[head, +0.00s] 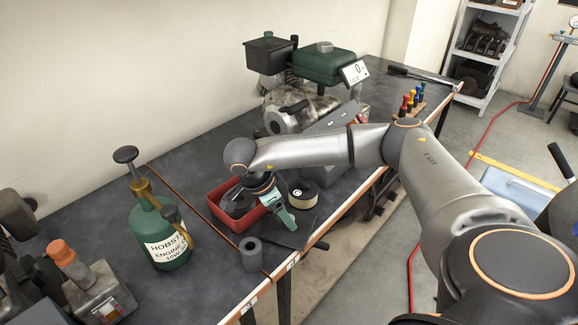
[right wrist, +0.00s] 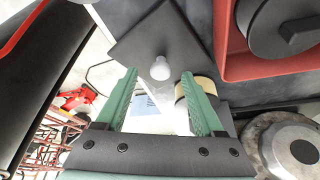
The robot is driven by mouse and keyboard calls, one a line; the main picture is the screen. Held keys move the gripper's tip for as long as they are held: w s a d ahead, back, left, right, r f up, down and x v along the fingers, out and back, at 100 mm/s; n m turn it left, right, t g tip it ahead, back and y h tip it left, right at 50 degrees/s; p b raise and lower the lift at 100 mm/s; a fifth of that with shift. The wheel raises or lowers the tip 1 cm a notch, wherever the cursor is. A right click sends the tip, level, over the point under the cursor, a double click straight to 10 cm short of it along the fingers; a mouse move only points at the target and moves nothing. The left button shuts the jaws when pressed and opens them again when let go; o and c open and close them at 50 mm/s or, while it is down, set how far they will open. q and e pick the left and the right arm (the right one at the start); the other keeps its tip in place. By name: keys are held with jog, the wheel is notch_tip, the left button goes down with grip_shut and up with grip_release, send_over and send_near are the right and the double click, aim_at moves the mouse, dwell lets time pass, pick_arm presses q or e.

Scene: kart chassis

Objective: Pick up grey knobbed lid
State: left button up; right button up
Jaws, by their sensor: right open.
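The grey knobbed lid (head: 295,232) is a dark square plate lying near the front edge of the workbench. In the right wrist view the lid (right wrist: 152,28) shows a pale rounded knob (right wrist: 160,69). My right gripper (head: 282,214) points down above the lid and hides its knob in the head view. In the right wrist view the open green fingers of my right gripper (right wrist: 159,74) stand on either side of the knob, with a gap at each side. Whether the fingertips are level with the knob I cannot tell. My left gripper is out of view.
A red tray (head: 214,211) with dark round parts stands just behind the lid. A black-and-cream roll (head: 303,193) and a grey cylinder (head: 251,254) are close by. A green oil can (head: 160,235) stands to the left. The bench's front edge (head: 318,236) is near.

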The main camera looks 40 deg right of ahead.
jog(key=shift+x, duration=1.05)
grip_shut()
